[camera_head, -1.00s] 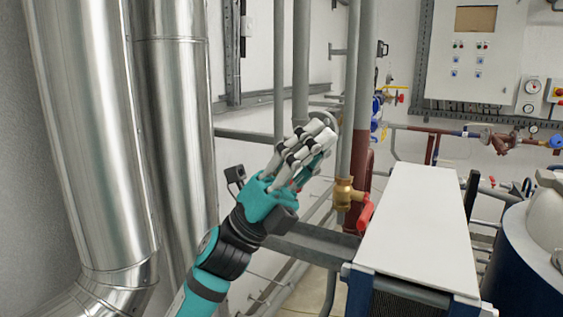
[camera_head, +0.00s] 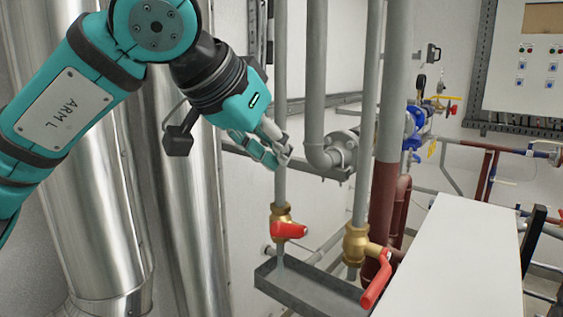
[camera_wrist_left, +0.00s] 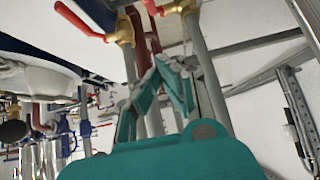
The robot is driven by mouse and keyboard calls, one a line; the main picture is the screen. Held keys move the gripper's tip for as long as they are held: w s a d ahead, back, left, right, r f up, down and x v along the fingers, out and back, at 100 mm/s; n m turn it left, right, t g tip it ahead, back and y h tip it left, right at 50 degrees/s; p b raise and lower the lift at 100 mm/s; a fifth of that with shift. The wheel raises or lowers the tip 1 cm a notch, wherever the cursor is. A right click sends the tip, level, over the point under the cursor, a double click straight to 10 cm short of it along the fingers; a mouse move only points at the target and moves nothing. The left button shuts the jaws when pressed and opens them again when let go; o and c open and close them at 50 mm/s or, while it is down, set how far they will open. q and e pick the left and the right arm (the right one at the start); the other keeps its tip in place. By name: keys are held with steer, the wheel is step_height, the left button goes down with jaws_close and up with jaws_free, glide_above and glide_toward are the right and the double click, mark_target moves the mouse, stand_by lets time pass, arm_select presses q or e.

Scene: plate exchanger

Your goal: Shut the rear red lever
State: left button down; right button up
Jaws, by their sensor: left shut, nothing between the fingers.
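The rear red lever (camera_head: 289,230) sits on a brass valve (camera_head: 281,212) on the left thin grey pipe and looks foreshortened, its end facing me. In the left wrist view the rear lever (camera_wrist_left: 150,7) shows at the top edge, partly cut off. The front red lever (camera_head: 376,280), on the nearer brass valve (camera_head: 355,244), slopes down toward me; it also shows in the left wrist view (camera_wrist_left: 80,20). My left gripper (camera_head: 279,150) is shut and empty beside the left pipe, above the rear lever and apart from it. My right gripper is not in view.
A grey channel beam (camera_head: 305,290) runs below the valves. A white-topped unit (camera_head: 460,260) stands at the right, close to the front lever. Large shiny ducts (camera_head: 185,200) stand behind my left arm. A flanged grey pipe (camera_head: 335,155) is just right of my gripper.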

arm_select(q)
steer(key=p, duration=0.2)
glide_above(292, 224)
steer(key=w+d, duration=0.1)
step_height(292, 224, down, 5)
steer(key=shift+w+f, duration=0.15)
steer(key=f, duration=0.2)
steer(key=f+p, duration=0.1)
steer(key=shift+s+a, duration=0.3)
steer(key=shift+s, duration=0.1)
steer(key=shift+s+a+f, duration=0.3)
steer(key=shift+s+f, duration=0.05)
steer(key=shift+f, duration=0.1)
steer(key=shift+d+f, duration=0.1)
